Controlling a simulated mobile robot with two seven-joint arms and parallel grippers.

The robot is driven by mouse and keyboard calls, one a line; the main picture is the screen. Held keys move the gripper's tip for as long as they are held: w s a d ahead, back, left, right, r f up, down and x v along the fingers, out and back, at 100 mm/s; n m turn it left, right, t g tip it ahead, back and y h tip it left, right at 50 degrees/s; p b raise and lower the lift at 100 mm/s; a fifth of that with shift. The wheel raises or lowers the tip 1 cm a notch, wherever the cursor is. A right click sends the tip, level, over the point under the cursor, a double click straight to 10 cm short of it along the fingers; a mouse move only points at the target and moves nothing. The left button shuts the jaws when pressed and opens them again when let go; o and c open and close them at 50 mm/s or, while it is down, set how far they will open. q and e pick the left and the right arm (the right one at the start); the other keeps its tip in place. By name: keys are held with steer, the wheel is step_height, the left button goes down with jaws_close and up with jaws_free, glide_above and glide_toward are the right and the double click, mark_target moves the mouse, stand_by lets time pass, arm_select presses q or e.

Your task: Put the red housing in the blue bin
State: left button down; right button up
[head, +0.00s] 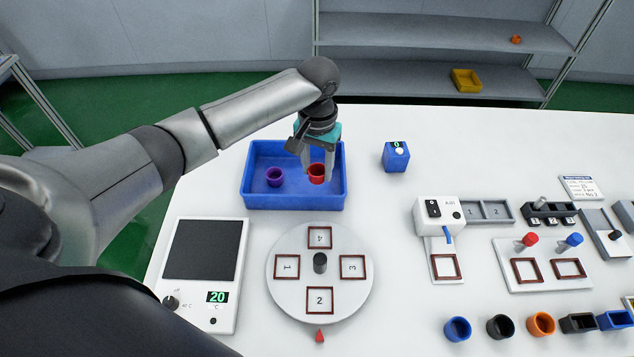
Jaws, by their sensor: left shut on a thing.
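The red housing (317,174), a small round cup, is in the right part of the blue bin (293,196). My left gripper (318,167) reaches down over the bin from above and is shut on the red housing. Whether the housing touches the bin floor I cannot tell. A purple housing (274,177) stands in the left part of the bin, apart from the red one. My right gripper is not in view.
A round turntable (320,307) with numbered squares lies in front of the bin, and a hot plate (206,250) reading 20 is to its left. A blue box with a display (395,157) stands right of the bin. Several housings line the front right edge.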

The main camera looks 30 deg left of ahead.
mark_target(317, 192)
arm_select(q)
steer(key=shift+f+b, duration=0.5)
steer(key=shift+f, duration=1.9)
steer(key=shift+c, duration=1.8)
jaws_free()
steer(key=shift+f, duration=0.1)
step_height(317, 192, up, 12)
steer(key=p, duration=0.2)
